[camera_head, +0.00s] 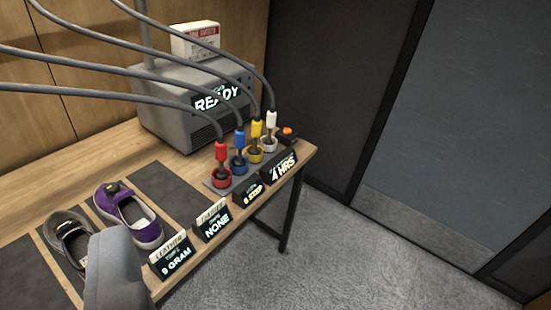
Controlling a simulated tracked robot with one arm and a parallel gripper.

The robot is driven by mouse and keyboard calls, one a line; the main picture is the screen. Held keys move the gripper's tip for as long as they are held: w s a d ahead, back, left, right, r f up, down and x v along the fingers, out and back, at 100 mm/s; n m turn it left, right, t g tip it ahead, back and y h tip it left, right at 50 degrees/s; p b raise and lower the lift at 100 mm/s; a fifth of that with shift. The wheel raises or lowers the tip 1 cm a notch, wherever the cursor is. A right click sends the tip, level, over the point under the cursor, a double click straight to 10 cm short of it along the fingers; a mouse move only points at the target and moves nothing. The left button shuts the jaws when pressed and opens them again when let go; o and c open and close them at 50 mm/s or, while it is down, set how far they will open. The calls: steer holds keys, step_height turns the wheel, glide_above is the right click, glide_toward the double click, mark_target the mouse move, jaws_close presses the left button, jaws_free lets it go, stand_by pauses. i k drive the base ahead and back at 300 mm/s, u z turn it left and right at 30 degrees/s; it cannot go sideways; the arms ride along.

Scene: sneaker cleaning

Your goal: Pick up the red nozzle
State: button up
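The red nozzle (221,153) stands upright in a red ring holder (221,178) on the wooden table (117,149). It is the leftmost of a row of nozzles, and a grey hose runs up and left from its top. Beside it stand a blue nozzle (239,140), a yellow nozzle (256,130) and a white nozzle (271,121), each in its own holder. A grey rounded part, likely of my arm, shows at the lower left, well apart from the red nozzle. My gripper's fingers cannot be made out.
A grey machine (175,112) reading READY stands behind the nozzles, with a white box (195,41) on top. A purple shoe (129,214) and a dark shoe (70,240) sit at left. Small signs, including one reading NONE (213,223), line the front edge. Open carpet (330,255) lies at right.

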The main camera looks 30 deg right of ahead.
mark_target(220, 146)
steer(key=z, duration=0.65)
steer(key=i, duration=1.25)
steer(key=u, duration=0.3)
